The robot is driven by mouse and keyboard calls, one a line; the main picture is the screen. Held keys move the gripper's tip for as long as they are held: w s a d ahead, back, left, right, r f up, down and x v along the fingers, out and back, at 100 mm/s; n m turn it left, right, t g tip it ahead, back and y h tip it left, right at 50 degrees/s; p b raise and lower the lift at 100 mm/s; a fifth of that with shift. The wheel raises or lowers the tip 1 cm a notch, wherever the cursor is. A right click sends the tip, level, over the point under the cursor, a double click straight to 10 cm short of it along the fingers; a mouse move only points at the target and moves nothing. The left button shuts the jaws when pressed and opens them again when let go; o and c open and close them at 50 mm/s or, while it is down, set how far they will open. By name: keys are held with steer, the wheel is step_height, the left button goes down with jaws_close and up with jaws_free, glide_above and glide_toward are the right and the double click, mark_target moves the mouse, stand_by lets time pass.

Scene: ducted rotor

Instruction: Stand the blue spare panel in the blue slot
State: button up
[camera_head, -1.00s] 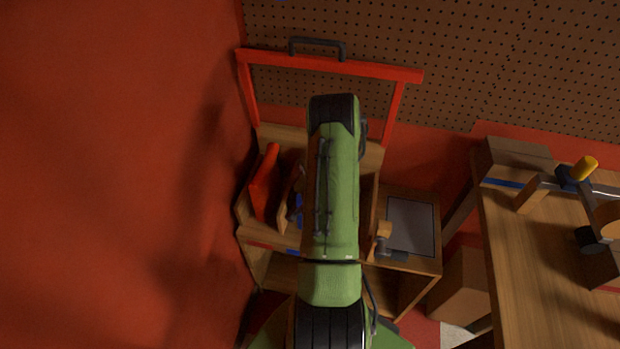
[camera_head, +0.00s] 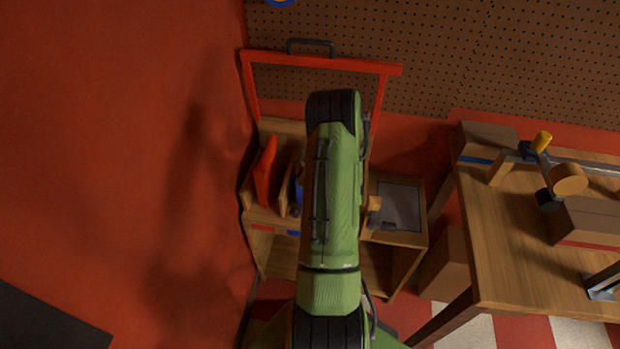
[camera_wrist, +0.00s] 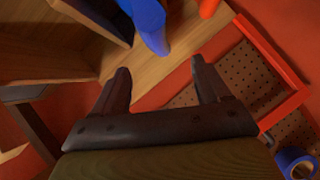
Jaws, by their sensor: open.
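My gripper (camera_wrist: 160,72) is open and empty, its two dark fingers apart. A blue panel (camera_wrist: 148,22) stands just beyond the fingertips in the wrist view, beside a wooden divider. In the head view a blue piece (camera_head: 299,172) shows at the edge of my green arm, which hides most of it. A red-orange panel (camera_head: 265,172) stands to its left in the wooden rack (camera_head: 262,216); its tip also shows in the wrist view (camera_wrist: 208,7). A blue mark (camera_head: 294,233) and a red mark (camera_head: 262,227) are on the rack's front edge. The slot itself is mostly hidden.
A red frame (camera_head: 330,60) with a dark handle rises behind the rack, before the pegboard (camera_head: 450,60). A blue ring (camera_wrist: 296,163) hangs there. A grey pad (camera_head: 400,203) lies on a right-hand shelf. A workbench (camera_head: 520,270) with boxes and tools stands farther right.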

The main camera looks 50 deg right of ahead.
steer(key=w+a+r+n+t+y, duration=0.1)
steer(key=w+a+r+n+y, duration=0.35)
steer(key=a+r, duration=0.5)
steer(key=w+a+r+n+t+y, duration=0.1)
steer(key=w+a+r+n+y, duration=0.35)
steer(key=a, duration=0.75)
steer(key=s+a+r+n+g, duration=0.2)
steer(key=s+a+r+n, duration=0.3)
steer(key=a+r, duration=0.4)
steer(key=s+a+r+n+g, duration=0.1)
steer(key=s+a, duration=0.2)
steer(key=s, duration=0.5)
steer(key=s+a+r+n+g, duration=0.1)
steer(key=s+a, duration=0.2)
steer(key=s, duration=0.5)
steer(key=shift+s+a+r+n+g, duration=0.25)
steer(key=shift+a+r+n+g, duration=0.05)
steer(key=shift+a+r+g, duration=0.1)
